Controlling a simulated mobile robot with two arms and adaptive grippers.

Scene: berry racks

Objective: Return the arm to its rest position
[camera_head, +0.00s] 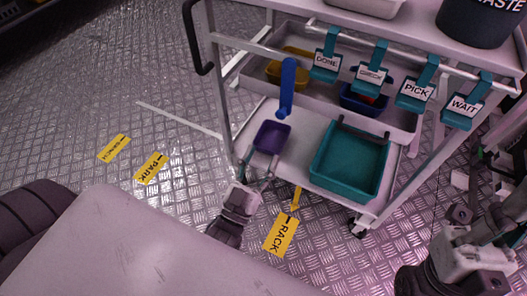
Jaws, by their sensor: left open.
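My left gripper (258,170) is open at the front left corner of the rack cart (300,211). Its fingers point toward the cart's lower shelf, just in front of a small purple tray (271,137). The purple tray sits on that shelf; I cannot tell whether a fingertip touches it. A larger teal tray (348,160) stands to its right, and looks empty. My right arm's end (468,252) shows at the lower right, beside the cart; its fingers cannot be made out clearly.
A blue handle (287,88) stands up near the purple tray. Teal signs, including PICK (415,92), hang from the cart's upper rail. Yellow (290,62) and blue (363,101) bins sit on the middle shelf.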

